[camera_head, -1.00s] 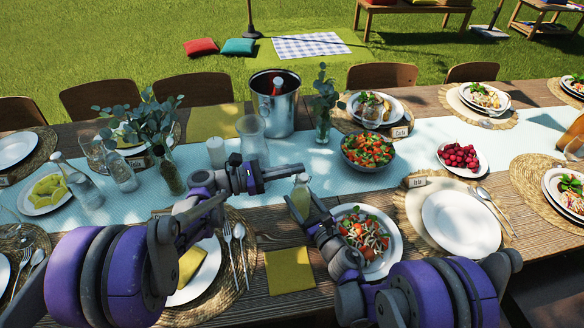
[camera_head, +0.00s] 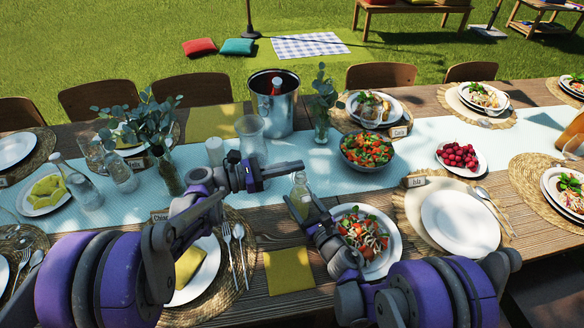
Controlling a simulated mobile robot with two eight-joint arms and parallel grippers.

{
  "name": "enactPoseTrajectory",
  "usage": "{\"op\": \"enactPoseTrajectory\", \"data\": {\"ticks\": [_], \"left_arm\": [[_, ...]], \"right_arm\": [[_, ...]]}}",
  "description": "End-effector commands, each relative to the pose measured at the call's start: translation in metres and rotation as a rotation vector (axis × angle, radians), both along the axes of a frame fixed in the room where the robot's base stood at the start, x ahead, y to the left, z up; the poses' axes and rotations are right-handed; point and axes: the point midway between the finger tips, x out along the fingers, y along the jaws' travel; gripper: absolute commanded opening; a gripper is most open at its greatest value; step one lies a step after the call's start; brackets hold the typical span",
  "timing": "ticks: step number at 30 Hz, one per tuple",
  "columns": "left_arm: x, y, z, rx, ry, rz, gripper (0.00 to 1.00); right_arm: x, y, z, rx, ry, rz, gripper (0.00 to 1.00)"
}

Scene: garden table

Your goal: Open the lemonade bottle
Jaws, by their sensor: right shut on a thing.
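The lemonade bottle (camera_head: 300,193) is small, with pale yellow-green content, and is upright in front of the table runner. My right gripper (camera_head: 300,208) is shut on its body, from the near side. My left gripper (camera_head: 290,171) reaches in from the left, side-on, with its fingertips at the bottle's top. The cap is mostly hidden by the fingers. I cannot tell whether the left fingers touch it or how far apart they are.
A glass pitcher (camera_head: 250,140) and a metal ice bucket (camera_head: 274,108) stand behind my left gripper. A salad bowl (camera_head: 366,151) is right of the bottle, and a salad plate (camera_head: 378,262) is near my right arm. A yellow napkin (camera_head: 289,272) lies in front.

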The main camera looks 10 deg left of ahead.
Motion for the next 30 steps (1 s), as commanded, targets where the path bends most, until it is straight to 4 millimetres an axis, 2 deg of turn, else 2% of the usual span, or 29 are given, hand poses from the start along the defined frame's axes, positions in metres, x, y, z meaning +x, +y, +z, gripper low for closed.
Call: {"op": "enactPoseTrajectory", "data": {"ticks": [8, 24, 30], "left_arm": [[-0.001, 0.002, 0.001, 0.0, 0.0, 0.001, 0.0], [-0.028, 0.054, 0.017, 0.0, -0.001, 0.003, 0.0], [-0.034, 0.062, 0.02, 0.0, 0.0, 0.001, 0.0]], "right_arm": [[0.0, 0.0, 0.0, -0.001, -0.001, -0.001, 0.0], [0.0, -0.001, 0.0, -0.001, 0.0, -0.001, 0.0], [0.0, -0.001, 0.0, -0.001, 0.0, -0.001, 0.0]]}}
